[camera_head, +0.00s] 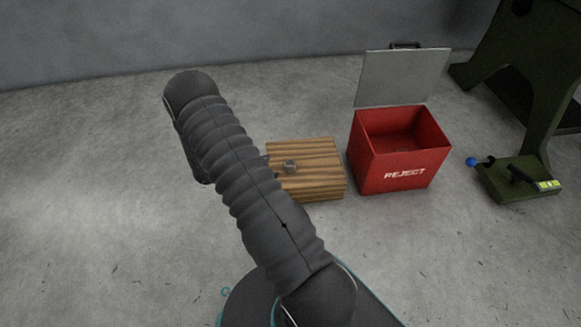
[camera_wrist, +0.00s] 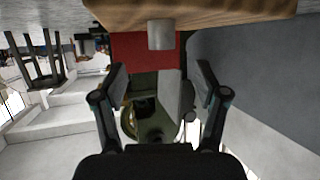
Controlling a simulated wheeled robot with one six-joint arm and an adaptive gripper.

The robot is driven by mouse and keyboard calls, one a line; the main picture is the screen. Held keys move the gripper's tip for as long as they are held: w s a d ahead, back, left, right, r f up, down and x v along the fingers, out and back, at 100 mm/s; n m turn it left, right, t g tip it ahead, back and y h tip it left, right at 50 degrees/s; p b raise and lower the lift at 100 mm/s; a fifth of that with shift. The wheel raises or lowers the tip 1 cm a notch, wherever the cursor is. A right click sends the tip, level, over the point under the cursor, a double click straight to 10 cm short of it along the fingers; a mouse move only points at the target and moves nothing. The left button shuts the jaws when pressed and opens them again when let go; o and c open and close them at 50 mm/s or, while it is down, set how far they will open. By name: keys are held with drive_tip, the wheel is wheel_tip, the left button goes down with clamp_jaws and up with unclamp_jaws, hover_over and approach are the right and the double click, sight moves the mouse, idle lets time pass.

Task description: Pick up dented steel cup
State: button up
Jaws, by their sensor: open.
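The dented steel cup (camera_head: 290,166) is a small grey cup on top of the striped wooden block (camera_head: 318,183). In the wrist view, which is upside down, the cup (camera_wrist: 161,34) shows as a plain grey cylinder against the block's top (camera_wrist: 225,12). My gripper (camera_wrist: 162,78) is open and empty, one finger to each side in the picture. The cup is ahead, near the centre line and beyond the fingertips, apart from both. In the head view my arm hides most of the gripper; dents cannot be made out.
A red REJECT bin (camera_head: 402,172) with its grey lid (camera_head: 402,78) raised stands right of the block. A dark green machine (camera_head: 530,90) stands at the far right, with a blue-knobbed lever (camera_head: 471,161) at its foot. The floor (camera_head: 90,200) on the left is clear.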

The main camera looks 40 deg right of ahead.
sight(290, 165)
drive_tip(key=x, duration=0.4)
drive_tip(key=shift+d+f, duration=0.1)
drive_tip(key=shift+b+x, duration=0.7)
drive_tip(key=shift+x, duration=2)
drive_tip(key=shift+w+f, duration=0.1)
drive_tip(key=shift+f, duration=0.05)
drive_tip(key=c, duration=1.2)
